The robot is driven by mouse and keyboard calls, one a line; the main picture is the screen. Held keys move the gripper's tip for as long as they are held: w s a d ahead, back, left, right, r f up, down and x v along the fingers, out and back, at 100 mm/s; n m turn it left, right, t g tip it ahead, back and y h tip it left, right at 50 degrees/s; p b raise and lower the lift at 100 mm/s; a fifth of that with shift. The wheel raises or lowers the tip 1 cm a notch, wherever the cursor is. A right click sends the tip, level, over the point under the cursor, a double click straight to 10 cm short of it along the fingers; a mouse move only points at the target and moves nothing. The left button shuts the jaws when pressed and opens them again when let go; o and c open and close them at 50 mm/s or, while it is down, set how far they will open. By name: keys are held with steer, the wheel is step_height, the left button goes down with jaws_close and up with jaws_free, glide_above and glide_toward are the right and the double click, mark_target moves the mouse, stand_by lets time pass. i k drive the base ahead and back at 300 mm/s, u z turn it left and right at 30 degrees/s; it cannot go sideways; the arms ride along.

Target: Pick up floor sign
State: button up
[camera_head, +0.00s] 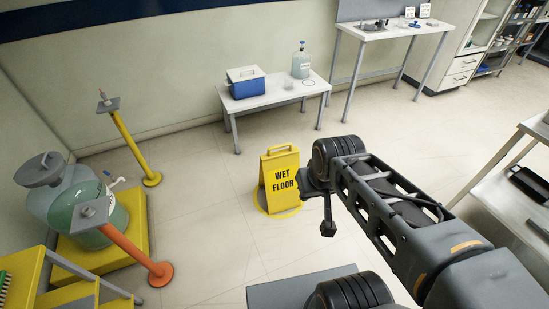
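The floor sign (280,180) is a yellow folding board with black "WET FLOOR" lettering. It stands upright on the pale floor in the middle of the view. My arm reaches in from the lower right. My gripper (322,205) is just right of the sign in the picture and overlaps its right edge. I cannot tell whether it touches the sign. The fingers are small and dark, and I cannot see whether they are open or shut.
A low white table (268,100) with a blue cooler (246,84) and a clear jug (301,63) stands behind. A yellow post (135,148), an orange post (130,243) and a large glass vessel (85,205) are left. A shelf unit (510,190) is right. Floor around the sign is clear.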

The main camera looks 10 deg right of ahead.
mark_target(278, 170)
steer(key=i, duration=1.25)
steer(key=u, duration=2.05)
steer(key=i, duration=1.4)
steer(key=z, duration=1.6)
